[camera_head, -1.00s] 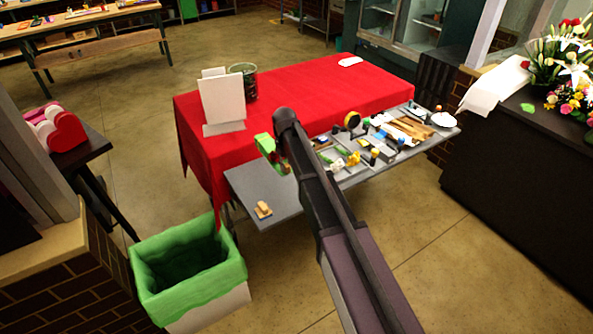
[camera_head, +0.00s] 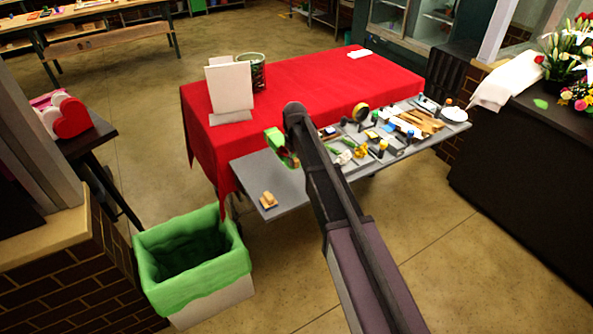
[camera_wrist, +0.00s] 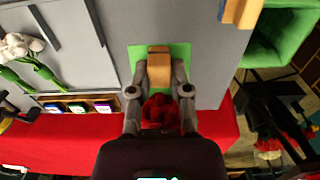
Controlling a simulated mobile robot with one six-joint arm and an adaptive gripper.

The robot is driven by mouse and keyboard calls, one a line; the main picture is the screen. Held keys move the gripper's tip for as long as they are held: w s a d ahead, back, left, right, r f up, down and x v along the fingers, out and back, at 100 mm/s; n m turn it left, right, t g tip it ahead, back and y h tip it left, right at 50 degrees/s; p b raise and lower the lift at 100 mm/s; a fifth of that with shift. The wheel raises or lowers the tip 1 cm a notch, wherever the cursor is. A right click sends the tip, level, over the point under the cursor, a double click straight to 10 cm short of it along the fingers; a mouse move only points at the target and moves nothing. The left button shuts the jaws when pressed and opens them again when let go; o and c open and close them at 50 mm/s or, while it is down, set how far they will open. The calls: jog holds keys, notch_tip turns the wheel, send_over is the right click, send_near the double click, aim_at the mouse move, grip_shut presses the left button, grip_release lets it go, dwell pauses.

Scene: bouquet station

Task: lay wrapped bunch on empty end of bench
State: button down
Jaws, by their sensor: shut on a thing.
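My gripper (camera_head: 285,152) is over the grey bench (camera_head: 246,172), left of the loose tools. In the wrist view its two fingers (camera_wrist: 159,78) are shut on the wrapped bunch, with tan wrap (camera_wrist: 158,66) between them and red flower heads (camera_wrist: 160,112) nearer the wrist. A green sheet (camera_wrist: 182,52) shows around the far end of the wrap, and a green patch (camera_head: 273,137) shows beside the gripper in the head view. The bunch appears above the bench; the exact gap cannot be told. My arm hides part of the bench.
A small wooden block (camera_head: 268,200) lies near the bench's left corner. Tools, flowers and wood pieces crowd its right part. A red-clothed table (camera_head: 310,85) stands behind, with a white board (camera_head: 229,88). A green-lined bin (camera_head: 190,220) stands at the lower left.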

aim_at(297, 166)
jog(key=shift+d+f+b, duration=0.15)
jog(key=shift+f+b, duration=0.4)
jog(key=shift+f, duration=0.2)
jog(key=shift+d+f+b, duration=0.1)
jog(key=shift+f+b, duration=0.4)
jog(key=shift+f, duration=0.2)
jog(key=shift+f, duration=0.1)
jog(key=shift+f+b, duration=4)
jog(key=shift+b, duration=0.05)
jog(key=shift+f, duration=0.1)
jog(key=c, duration=0.5)
grip_release()
jog(key=shift+o, duration=0.2)
jog(key=o, duration=0.4)
jog(key=shift+c, duration=0.2)
